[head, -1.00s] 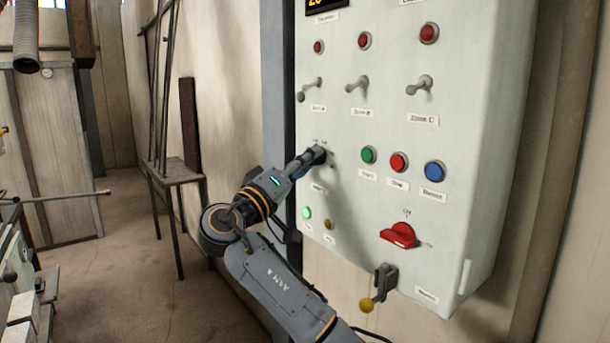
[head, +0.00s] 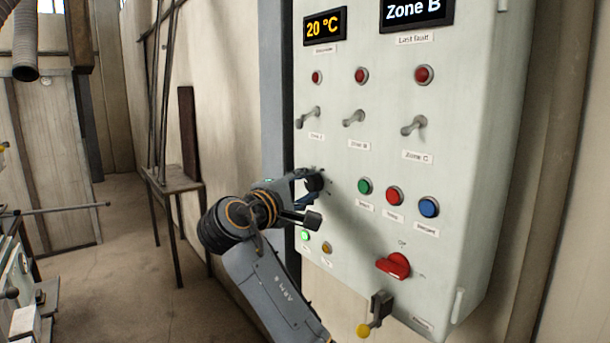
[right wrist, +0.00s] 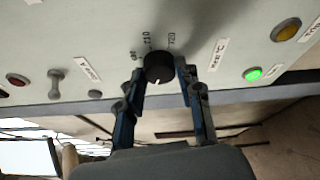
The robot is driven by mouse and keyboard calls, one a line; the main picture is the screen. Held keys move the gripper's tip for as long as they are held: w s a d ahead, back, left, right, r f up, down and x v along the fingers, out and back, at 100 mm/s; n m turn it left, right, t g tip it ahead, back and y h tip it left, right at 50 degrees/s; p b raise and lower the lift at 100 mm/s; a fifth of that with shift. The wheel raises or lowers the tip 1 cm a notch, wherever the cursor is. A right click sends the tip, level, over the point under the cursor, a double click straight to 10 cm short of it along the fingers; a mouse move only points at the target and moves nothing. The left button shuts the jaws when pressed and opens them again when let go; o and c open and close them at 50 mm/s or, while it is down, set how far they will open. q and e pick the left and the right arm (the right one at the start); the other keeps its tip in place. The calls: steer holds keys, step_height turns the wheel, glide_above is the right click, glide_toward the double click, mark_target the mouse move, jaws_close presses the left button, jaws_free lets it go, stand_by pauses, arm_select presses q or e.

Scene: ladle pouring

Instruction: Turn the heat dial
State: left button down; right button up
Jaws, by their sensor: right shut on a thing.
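The heat dial (right wrist: 158,67) is a round black knob with a white pointer mark and numbers around it. It also shows in the head view (head: 314,181), on the left side of the pale control panel (head: 460,250). My right gripper (right wrist: 159,74) is at the dial, one finger on each side, shut on it. In the head view my right gripper (head: 303,185) reaches the dial from the left and partly covers it. The temperature display (head: 325,27) reads 20 °C. My left gripper is not in view.
The panel also carries lever switches (head: 354,118), green, red and blue buttons (head: 394,196), a red rotary switch (head: 394,265) and a handle with a yellow knob (head: 375,312). A lit green lamp (right wrist: 252,74) is near the dial. A narrow table (head: 175,181) stands left.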

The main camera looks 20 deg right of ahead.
steer(key=shift+r+n+g+y+p, duration=0.35)
steer(key=shift+n+p, duration=0.25)
steer(key=shift+n, duration=0.3)
steer(key=shift+n+g, duration=0.25)
steer(key=shift+n, duration=0.45)
steer(key=n+g, duration=0.1)
steer(key=n, duration=0.1)
steer(key=n+g, duration=0.2)
steer(key=n, duration=0.1)
steer(key=shift+w+a+y, duration=0.1)
steer(key=shift+w+y, duration=0.05)
steer(key=shift+y, duration=0.1)
steer(key=o, duration=1.1)
steer(key=shift+o, duration=0.2)
steer(key=v, duration=1.2)
steer(key=shift+w+f, duration=0.15)
